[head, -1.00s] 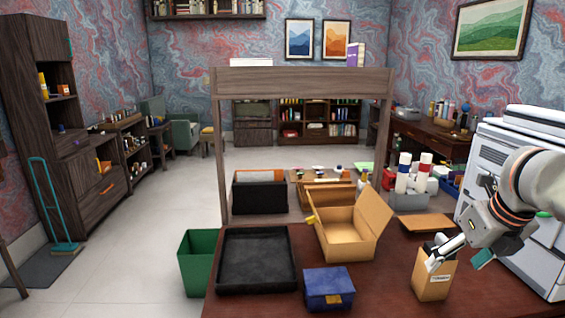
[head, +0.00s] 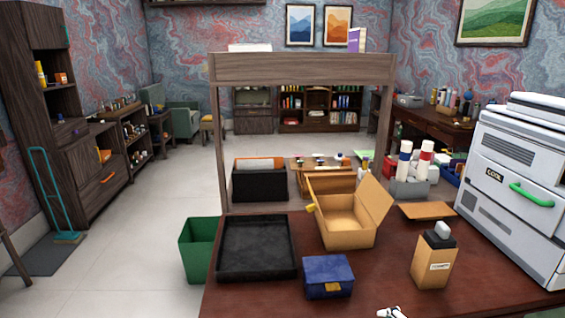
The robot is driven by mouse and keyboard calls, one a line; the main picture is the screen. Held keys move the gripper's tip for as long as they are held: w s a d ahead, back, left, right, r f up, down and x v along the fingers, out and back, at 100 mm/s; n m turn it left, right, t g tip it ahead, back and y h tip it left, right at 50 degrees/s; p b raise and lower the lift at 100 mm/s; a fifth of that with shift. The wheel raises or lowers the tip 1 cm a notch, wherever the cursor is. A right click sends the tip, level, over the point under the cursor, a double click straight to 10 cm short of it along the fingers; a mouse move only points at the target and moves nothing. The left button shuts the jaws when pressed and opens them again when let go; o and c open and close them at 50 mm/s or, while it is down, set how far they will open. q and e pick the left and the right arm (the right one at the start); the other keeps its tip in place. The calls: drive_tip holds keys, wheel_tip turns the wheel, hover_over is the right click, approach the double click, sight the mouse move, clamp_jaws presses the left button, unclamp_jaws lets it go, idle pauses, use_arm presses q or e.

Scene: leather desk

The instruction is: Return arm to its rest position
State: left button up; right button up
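My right gripper (head: 392,312) shows only as a small white piece at the bottom edge, below the cardboard holder. The rest of it is cut off, so whether it is open or shut cannot be seen. My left gripper is not in view. The upright tan cardboard holder (head: 432,268) with a label stands on the right of the red-brown desk (head: 385,275). A dark item with a grey top (head: 439,234) sticks out of it. The gripper is apart from the holder.
A black tray (head: 257,273), a blue box (head: 328,277) and an open cardboard box (head: 348,226) stand on the desk. A green bin (head: 199,250) is left of it. A white machine with a green handle (head: 520,175) stands at the right. The desk's front middle is clear.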

drive_tip(key=s+d+f+m+g+h, duration=0.1)
drive_tip(key=s+d+f+m+h, duration=0.2)
drive_tip(key=s+d+m, duration=0.4)
drive_tip(key=s+d+f+m+h, duration=0.25)
drive_tip(key=s+d+m, duration=0.25)
drive_tip(key=s, duration=0.3)
drive_tip(key=w+a+f+m+t+y, duration=0.1)
drive_tip(key=a+f+m+t+y, duration=0.2)
drive_tip(key=a+f+y, duration=0.4)
drive_tip(key=a+f, duration=0.7)
drive_tip(key=a, duration=0.2)
drive_tip(key=shift+f, duration=0.3)
